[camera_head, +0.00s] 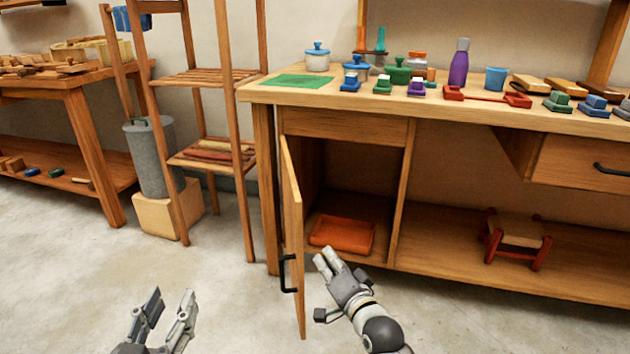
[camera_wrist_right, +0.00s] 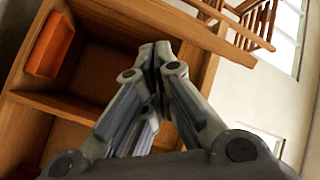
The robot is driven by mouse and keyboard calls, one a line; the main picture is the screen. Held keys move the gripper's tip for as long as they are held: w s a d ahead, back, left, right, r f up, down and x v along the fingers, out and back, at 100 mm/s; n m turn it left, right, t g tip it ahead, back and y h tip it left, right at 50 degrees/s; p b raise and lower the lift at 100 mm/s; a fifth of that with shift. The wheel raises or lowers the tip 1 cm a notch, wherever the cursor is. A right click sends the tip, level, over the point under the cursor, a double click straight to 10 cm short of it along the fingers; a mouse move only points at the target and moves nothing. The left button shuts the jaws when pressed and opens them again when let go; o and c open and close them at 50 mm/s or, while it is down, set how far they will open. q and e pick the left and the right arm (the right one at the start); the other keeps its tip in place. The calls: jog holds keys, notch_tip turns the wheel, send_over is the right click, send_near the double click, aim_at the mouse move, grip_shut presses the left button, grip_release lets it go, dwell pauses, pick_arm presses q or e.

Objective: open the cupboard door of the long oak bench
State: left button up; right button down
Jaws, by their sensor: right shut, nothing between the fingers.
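The long oak bench (camera_head: 440,115) stands at the right in the head view. Its cupboard door (camera_head: 293,225) stands swung well open, hinged at the left side of the compartment, seen nearly edge-on. A black handle (camera_head: 288,273) is on the door's outer face. My right gripper (camera_head: 326,261) is shut and empty, in front of the open compartment and to the right of the door, apart from the handle. In the right wrist view its fingers (camera_wrist_right: 156,60) meet at the tips. My left gripper (camera_head: 172,300) is open and empty, low over the floor at the left.
An orange tray (camera_head: 342,235) lies in the open compartment and also shows in the right wrist view (camera_wrist_right: 48,45). A small stool (camera_head: 516,235) stands on the lower shelf. A wooden rack (camera_head: 205,150) and a grey canister (camera_head: 150,160) stand left. The floor between is clear.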

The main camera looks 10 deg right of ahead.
pick_arm(q)
jog(key=s+a+f+g+y+p, duration=0.2)
jog(key=s+a+f+g+p, duration=0.15)
jog(key=s+f+g, duration=0.35)
jog(key=s+a+f+g+y+p, duration=0.15)
jog(key=s+f+g+p, duration=0.3)
jog(key=s+f, duration=0.45)
pick_arm(e)
jog(key=d+r+m, duration=0.6)
jog(key=r+m, duration=0.1)
jog(key=r, duration=0.3)
pick_arm(q)
jog(key=w+d+r+t+h+b, duration=0.2)
jog(key=w+d+r+t+b, duration=0.2)
jog(key=w+r+t, duration=0.4)
jog(key=shift+w+d+r+h, duration=0.15)
jog(key=shift+w+r+h, duration=0.2)
jog(key=shift+w+r, duration=1.25)
pick_arm(e)
jog(key=w+a, duration=0.6)
jog(key=w, duration=0.4)
jog(key=shift+a, duration=0.35)
jog(key=shift+w, duration=0.1)
